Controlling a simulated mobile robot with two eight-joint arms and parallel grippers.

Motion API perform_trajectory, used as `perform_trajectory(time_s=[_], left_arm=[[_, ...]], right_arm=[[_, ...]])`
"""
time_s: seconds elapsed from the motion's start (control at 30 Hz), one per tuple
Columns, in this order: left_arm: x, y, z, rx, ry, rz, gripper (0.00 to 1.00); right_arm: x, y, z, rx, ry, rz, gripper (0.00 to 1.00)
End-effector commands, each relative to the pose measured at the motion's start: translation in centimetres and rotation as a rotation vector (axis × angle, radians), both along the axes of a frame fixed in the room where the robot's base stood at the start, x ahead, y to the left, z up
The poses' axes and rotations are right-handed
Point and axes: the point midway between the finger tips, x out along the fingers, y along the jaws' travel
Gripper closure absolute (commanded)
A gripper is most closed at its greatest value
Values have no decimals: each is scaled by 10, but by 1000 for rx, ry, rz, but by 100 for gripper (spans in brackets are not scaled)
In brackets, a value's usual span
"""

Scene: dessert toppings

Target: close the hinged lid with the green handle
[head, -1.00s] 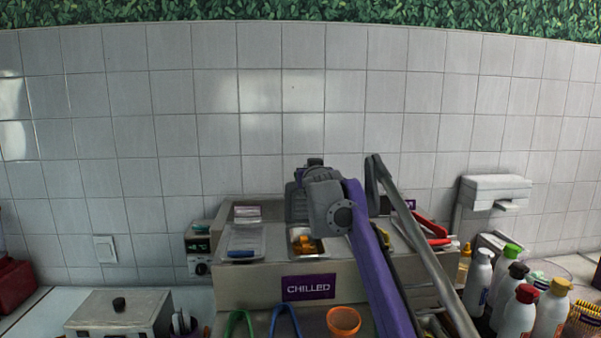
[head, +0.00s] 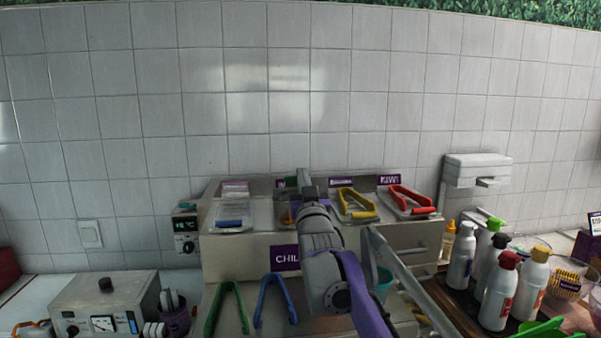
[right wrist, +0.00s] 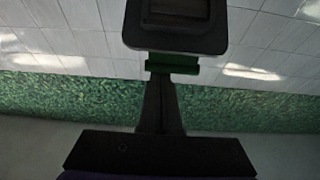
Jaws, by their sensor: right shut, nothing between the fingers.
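In the right wrist view a green bar (right wrist: 172,64), which looks like the lid's handle, lies along the edge of a dark rounded panel (right wrist: 180,40), apparently the raised lid. My right gripper (head: 304,180) is shut and empty. Its dark fingers (right wrist: 160,90) end close to the green bar; I cannot tell whether they touch it. In the head view the gripper reaches over the second bay from the left of the chilled counter (head: 228,258). It hides most of that bay and its lid. My left gripper is not in view.
Green tongs (head: 228,305) and blue tongs (head: 276,297) lie in front. Several bottles (head: 497,290) stand at the right. A tiled wall is behind.

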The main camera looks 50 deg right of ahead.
Motion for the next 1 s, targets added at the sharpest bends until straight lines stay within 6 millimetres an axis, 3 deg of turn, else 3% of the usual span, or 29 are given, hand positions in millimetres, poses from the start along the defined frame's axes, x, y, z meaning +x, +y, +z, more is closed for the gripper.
perform_trajectory(time_s=[0.4,1.0], left_arm=[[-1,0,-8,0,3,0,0],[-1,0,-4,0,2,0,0]], right_arm=[[-11,10,-24,-14,-17,1,100],[-11,10,-21,-14,-17,1,100]])
